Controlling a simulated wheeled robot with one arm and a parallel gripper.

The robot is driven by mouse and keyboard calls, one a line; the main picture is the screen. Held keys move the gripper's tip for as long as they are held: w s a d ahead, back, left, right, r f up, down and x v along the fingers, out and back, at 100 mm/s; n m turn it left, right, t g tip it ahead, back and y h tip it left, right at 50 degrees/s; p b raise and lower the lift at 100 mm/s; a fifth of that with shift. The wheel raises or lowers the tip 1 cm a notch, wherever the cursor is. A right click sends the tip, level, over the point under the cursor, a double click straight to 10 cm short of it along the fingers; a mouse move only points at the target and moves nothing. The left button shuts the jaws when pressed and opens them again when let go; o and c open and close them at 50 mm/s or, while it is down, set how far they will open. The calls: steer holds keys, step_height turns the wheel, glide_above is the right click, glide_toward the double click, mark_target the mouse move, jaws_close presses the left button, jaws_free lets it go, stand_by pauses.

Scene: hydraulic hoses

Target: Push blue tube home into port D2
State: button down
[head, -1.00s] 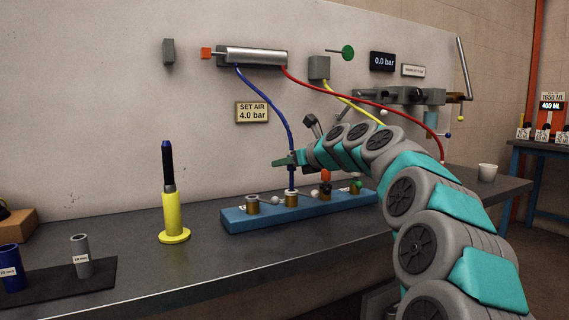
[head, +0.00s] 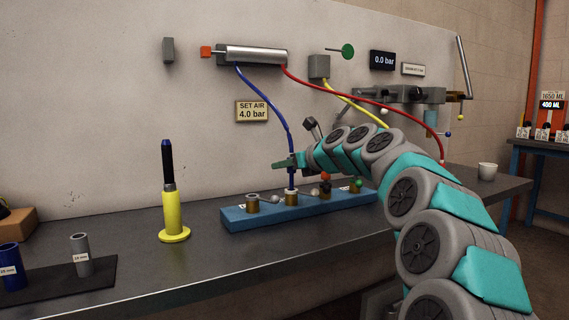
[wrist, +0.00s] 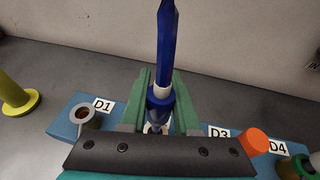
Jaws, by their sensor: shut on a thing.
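The blue tube (head: 279,108) hangs from the silver cylinder (head: 252,56) down to the second brass port, D2 (head: 292,199), on the blue block (head: 262,219). My gripper (head: 291,161) is shut on the tube just above that port. In the wrist view, the tube (wrist: 166,45) runs between the two green fingers of my gripper (wrist: 160,96), with a white band and a darker blue collar. The tube's lower end stands upright at D2. My gripper hides the D2 label and much of the port, so I cannot tell how deep the tube sits.
Open port D1 (wrist: 84,116) is left of the gripper. An orange knob (wrist: 254,141) stands right, by D3 and D4. A yellow stand with a dark blue tool (head: 173,212) is left on the bench.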

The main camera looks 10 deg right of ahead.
steer(key=shift+f, duration=1.5)
steer(key=c, duration=0.6)
jaws_free()
steer(key=shift+v, duration=3.9)
